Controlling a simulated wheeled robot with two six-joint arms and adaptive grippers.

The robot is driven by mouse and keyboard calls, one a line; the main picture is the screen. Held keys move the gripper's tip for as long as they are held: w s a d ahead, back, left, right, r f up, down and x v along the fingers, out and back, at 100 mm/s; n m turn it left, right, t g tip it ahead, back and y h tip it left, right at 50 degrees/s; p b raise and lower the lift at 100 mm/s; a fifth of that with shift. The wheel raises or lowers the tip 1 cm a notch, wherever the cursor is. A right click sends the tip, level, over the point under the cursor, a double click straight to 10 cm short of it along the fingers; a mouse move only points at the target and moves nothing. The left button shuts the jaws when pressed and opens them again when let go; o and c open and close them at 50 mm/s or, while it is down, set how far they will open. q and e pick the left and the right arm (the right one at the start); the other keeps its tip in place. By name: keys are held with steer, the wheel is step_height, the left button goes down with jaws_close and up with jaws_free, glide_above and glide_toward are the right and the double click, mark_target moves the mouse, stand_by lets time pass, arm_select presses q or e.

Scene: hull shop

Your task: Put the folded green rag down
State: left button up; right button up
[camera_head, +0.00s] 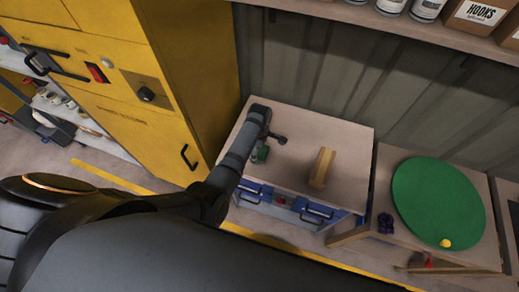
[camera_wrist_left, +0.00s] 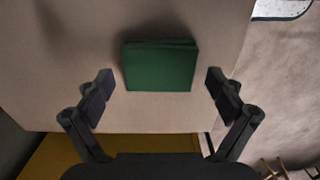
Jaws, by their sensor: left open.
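The folded green rag (camera_wrist_left: 160,66) lies flat on the pale top of a workbench (camera_head: 335,135). In the head view the rag (camera_head: 261,153) is partly covered by my left gripper (camera_head: 270,140). In the left wrist view my left gripper (camera_wrist_left: 160,82) is open. Its fingertips stand to either side of the rag's near part, with a clear gap on both sides. The rag is not clamped. My right gripper is not in view.
A tan wooden block (camera_head: 322,168) stands right of the rag on the bench. A yellow cabinet (camera_head: 150,85) stands left.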

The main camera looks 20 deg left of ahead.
mark_target(260, 151)
arm_select(q)
steer(key=shift+r, duration=0.4)
step_height(260, 151, up, 12)
steer(key=p, duration=0.9)
steer(key=shift+f+p, duration=0.2)
steer(key=shift+p, duration=0.15)
